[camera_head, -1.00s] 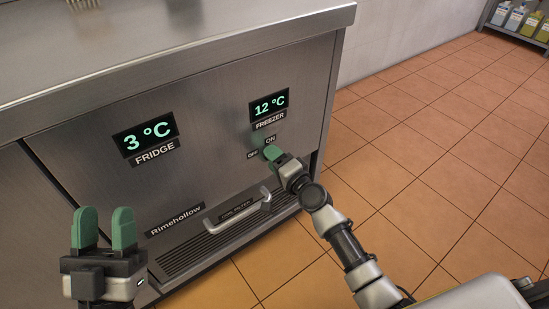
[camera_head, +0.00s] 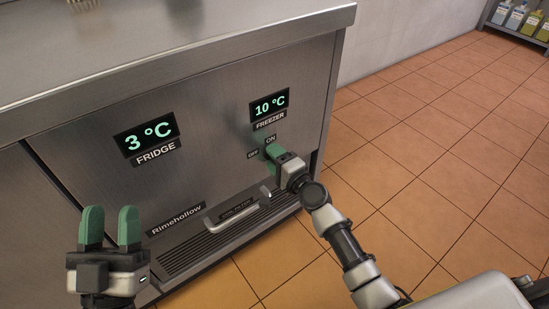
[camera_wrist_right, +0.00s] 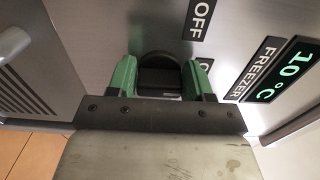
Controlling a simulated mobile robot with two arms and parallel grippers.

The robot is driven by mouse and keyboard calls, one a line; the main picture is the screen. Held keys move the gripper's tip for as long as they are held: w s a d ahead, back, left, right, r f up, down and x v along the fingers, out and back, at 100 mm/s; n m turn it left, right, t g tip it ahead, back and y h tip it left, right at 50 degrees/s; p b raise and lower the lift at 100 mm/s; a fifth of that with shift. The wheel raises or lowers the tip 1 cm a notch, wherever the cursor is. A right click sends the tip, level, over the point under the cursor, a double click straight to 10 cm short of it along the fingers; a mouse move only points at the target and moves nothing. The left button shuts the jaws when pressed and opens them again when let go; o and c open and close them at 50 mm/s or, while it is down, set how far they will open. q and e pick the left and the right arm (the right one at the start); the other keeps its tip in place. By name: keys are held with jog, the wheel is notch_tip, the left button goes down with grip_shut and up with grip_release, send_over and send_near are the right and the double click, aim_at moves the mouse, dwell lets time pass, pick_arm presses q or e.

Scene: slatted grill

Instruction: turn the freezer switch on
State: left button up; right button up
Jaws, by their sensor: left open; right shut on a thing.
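The freezer switch is a dark round knob (camera_wrist_right: 158,62) on the steel front panel, seen in the right wrist view between the green fingers of my right gripper (camera_wrist_right: 158,78). That gripper is shut on it; in the head view my right gripper (camera_head: 273,152) hides the knob. The OFF label (camera_head: 253,154) is left of the fingers and the ON label (camera_head: 270,139) is above them. The freezer display (camera_head: 269,105) reads 10 °C. My left gripper (camera_head: 109,228) is open and empty, in front of the panel at lower left.
The fridge display (camera_head: 146,136) reads 3 °C. A bar handle (camera_head: 240,214) and a vent grille (camera_head: 215,243) sit below the switch. The steel counter (camera_head: 200,50) overhangs the panel. Tiled floor (camera_head: 430,150) is clear at right.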

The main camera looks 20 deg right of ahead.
jog(key=o, duration=0.9)
jog(key=shift+c, duration=0.2)
pick_arm(q)
jog(key=shift+w+f+g, duration=0.15)
jog(key=shift+f+g, duration=0.05)
jog(key=shift+g, duration=0.1)
pick_arm(e)
jog(key=v, duration=1.1)
